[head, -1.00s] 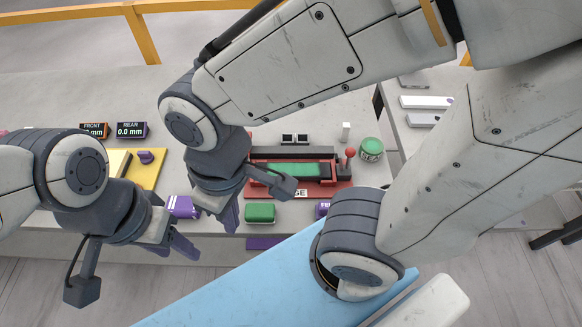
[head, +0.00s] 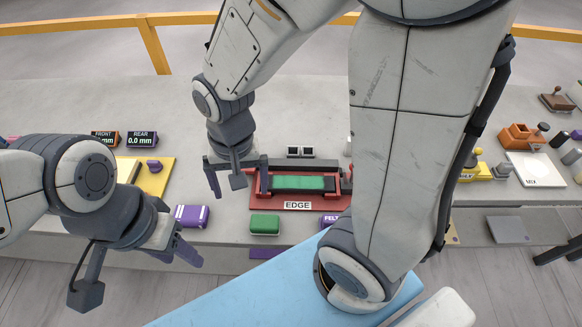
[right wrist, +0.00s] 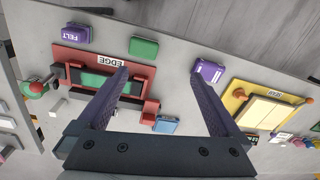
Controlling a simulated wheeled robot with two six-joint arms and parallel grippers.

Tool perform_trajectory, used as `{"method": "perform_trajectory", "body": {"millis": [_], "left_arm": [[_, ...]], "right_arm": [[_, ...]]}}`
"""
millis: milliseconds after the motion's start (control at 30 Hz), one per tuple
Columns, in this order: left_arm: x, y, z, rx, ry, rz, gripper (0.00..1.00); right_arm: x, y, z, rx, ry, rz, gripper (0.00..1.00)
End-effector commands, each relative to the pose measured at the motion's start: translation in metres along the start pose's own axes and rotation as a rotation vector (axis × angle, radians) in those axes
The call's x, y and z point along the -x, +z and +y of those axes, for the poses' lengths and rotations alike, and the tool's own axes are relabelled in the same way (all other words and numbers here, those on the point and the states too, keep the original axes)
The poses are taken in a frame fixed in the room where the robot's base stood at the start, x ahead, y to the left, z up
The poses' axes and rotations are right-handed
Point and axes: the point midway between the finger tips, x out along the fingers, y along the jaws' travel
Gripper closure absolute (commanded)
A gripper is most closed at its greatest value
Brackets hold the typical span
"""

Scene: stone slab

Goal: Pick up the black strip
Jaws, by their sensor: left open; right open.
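The red fixture labelled EDGE (head: 325,204) stands on the stone slab. It holds a green piece (head: 298,183) with dark long parts (head: 315,165) around it; I cannot tell which of these is the black strip. My right gripper (head: 240,192) is open and empty, pointing down by the fixture's left end. In the right wrist view, its fingers (right wrist: 160,70) are spread; one overlaps the fixture (right wrist: 142,60) in the picture, the other the purple block. My left gripper (head: 178,257) is open and empty at the slab's front edge, left of the fixture.
A purple block (head: 192,216) and a green block (head: 265,224) lie in front of the fixture. A yellow fixture (head: 160,180) stands left, near the FRONT and REAR displays (head: 142,139). My right arm hides the slab right of the fixture.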

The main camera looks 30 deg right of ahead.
Motion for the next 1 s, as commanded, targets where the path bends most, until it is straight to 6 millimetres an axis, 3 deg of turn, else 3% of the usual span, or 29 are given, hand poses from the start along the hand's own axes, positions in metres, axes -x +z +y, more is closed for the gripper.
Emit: {"method": "perform_trajectory", "body": {"millis": [33, 100, 200, 400, 600, 1000], "left_arm": [[0.011, -0.001, 0.001, 0.000, 0.000, 0.000, 0.50], [0.018, -0.001, 0.001, -0.001, 0.000, 0.000, 0.50], [0.027, -0.002, 0.002, -0.001, 0.000, 0.000, 0.50], [0.037, -0.002, 0.003, -0.001, 0.000, 0.000, 0.50], [0.041, -0.002, 0.003, -0.001, 0.000, 0.000, 0.50], [0.050, -0.003, 0.004, -0.003, 0.000, 0.000, 0.50]], "right_arm": [[-0.006, -0.025, 0.014, -0.227, 0.016, -0.004, 0.00], [-0.021, -0.056, 0.034, -0.535, 0.026, 0.004, 0.00], [-0.044, -0.090, 0.070, -0.949, 0.036, 0.014, 0.00], [-0.084, -0.124, 0.133, -1.546, 0.044, 0.031, 0.00], [-0.102, -0.130, 0.155, -1.752, 0.043, 0.038, 0.00], [-0.149, -0.131, 0.157, -1.755, 0.042, 0.039, 0.00]]}}
